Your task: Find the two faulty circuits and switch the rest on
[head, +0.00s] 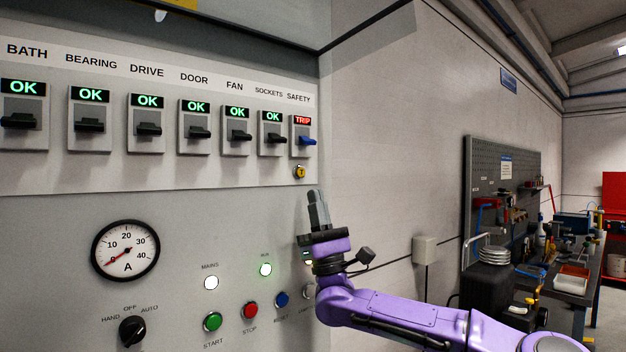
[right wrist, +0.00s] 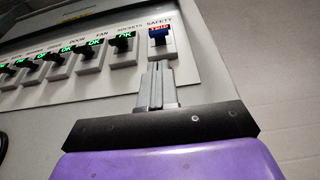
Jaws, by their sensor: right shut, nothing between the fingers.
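A row of breaker switches runs along the panel in the head view, labelled BATH (head: 18,122), BEARING (head: 89,126), DRIVE (head: 148,129), DOOR (head: 199,132), FAN (head: 241,135), SOCKETS (head: 273,139) and SAFETY (head: 307,141). The first six show green OK and have black levers. SAFETY has a blue lever and shows red TRIP; it also shows in the right wrist view (right wrist: 160,38). A yellow button (head: 300,172) sits below SAFETY. My right gripper (head: 318,195) is shut and empty, pointing up just below the SAFETY switch, apart from it. My left gripper is out of view.
Below the switches are a dial gauge (head: 125,250) with its needle near 0, a black selector knob (head: 132,331), and green START (head: 212,321), red STOP (head: 249,311) and blue (head: 281,299) buttons. A cluttered workbench (head: 566,286) stands far right.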

